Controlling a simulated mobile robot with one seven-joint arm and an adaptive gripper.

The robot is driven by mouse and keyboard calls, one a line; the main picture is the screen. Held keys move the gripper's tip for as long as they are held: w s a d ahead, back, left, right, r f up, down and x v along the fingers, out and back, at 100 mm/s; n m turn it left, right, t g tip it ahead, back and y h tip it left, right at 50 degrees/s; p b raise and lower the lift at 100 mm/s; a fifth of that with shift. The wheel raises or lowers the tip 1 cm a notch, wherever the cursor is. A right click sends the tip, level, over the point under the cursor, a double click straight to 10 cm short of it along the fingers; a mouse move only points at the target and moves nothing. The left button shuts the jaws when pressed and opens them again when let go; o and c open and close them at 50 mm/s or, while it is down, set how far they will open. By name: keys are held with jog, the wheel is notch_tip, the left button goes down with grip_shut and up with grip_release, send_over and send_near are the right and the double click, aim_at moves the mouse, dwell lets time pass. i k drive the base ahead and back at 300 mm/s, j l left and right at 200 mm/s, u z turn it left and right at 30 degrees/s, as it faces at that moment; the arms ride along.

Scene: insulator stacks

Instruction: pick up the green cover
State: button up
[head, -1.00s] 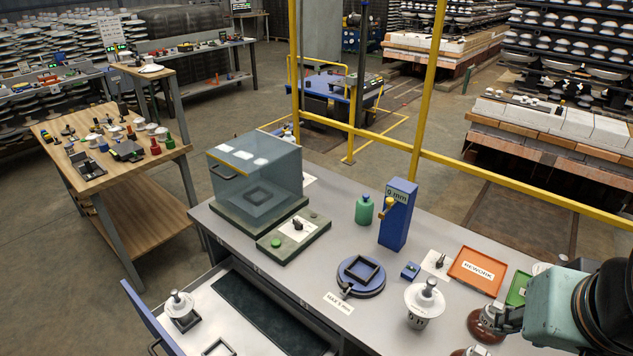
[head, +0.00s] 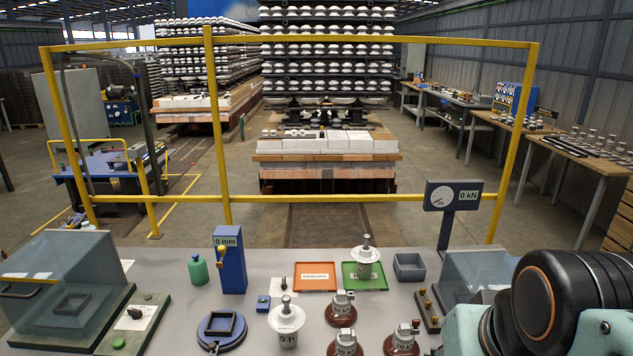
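No piece is plainly recognisable as a green cover. A small green rounded piece with a narrow top (head: 198,271) stands upright on the grey bench (head: 160,262), left of the blue gauge post marked 0 mm (head: 230,262). A green tray (head: 377,284) lies at the middle right of the bench with a white insulator (head: 366,258) standing in it. My arm's dark and teal links fill the lower right corner. My gripper is not visible, so its state and anything in it are hidden.
A clear box (head: 62,285) stands at the bench's left, another (head: 478,272) at the right beside my arm. A round blue fixture (head: 221,341), brown insulators (head: 341,312), an orange tray (head: 316,268) and a grey bin (head: 409,266) crowd the bench. A yellow frame (head: 370,199) rises behind.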

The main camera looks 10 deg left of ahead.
aim_at(196, 266)
jog(key=k+j+z, duration=0.1)
jog(key=z, duration=0.25)
jog(key=k+z, duration=0.2)
jog(key=z, duration=0.15)
jog(key=k+z, duration=0.3)
jog(key=k+j+z, duration=0.1)
jog(key=z, duration=0.35)
jog(key=k+z, duration=0.95)
jog(key=k+j+u, duration=0.15)
jog(key=k, duration=0.25)
jog(key=k+j+u, duration=0.15)
jog(key=k, duration=0.3)
jog(key=k+j+u, duration=0.55)
jog(key=j, duration=0.3)
jog(key=k+j+u, duration=0.1)
jog(key=j, duration=0.35)
jog(key=k+j+u, duration=0.1)
jog(key=j, duration=0.35)
jog(key=k+j+u, duration=0.15)
jog(key=j, duration=0.25)
